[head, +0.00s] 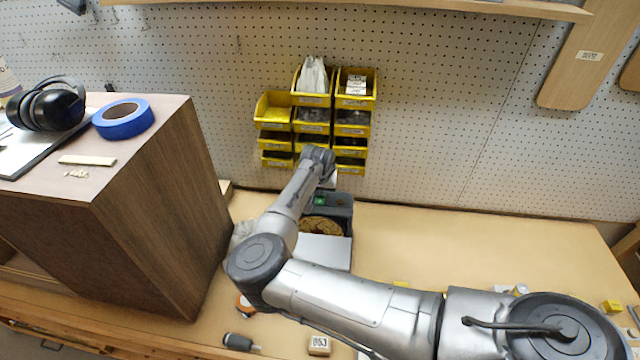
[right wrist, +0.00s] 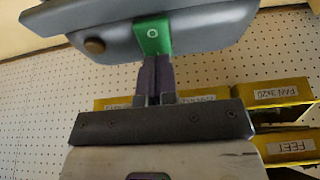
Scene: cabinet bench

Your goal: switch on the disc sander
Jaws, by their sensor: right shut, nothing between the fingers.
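The disc sander (head: 343,213) stands on the bench below the yellow bins, with a dark grey housing, a brown disc and a pale table. My right arm covers part of it. Its green switch (head: 320,201) shows beside my wrist. In the right wrist view, the switch (right wrist: 152,36) bears a white circle, with a brown round knob (right wrist: 94,46) on the grey housing (right wrist: 205,30) beside it. My right gripper (right wrist: 157,62) is shut and empty, its fingertips at the edge of the switch. I cannot tell whether they touch it. My left gripper is out of view.
A wooden cabinet (head: 190,220) stands left of the sander, with blue tape (head: 123,118) and ear defenders (head: 47,106) on top. Yellow bins (head: 275,108) hang on the pegboard behind.

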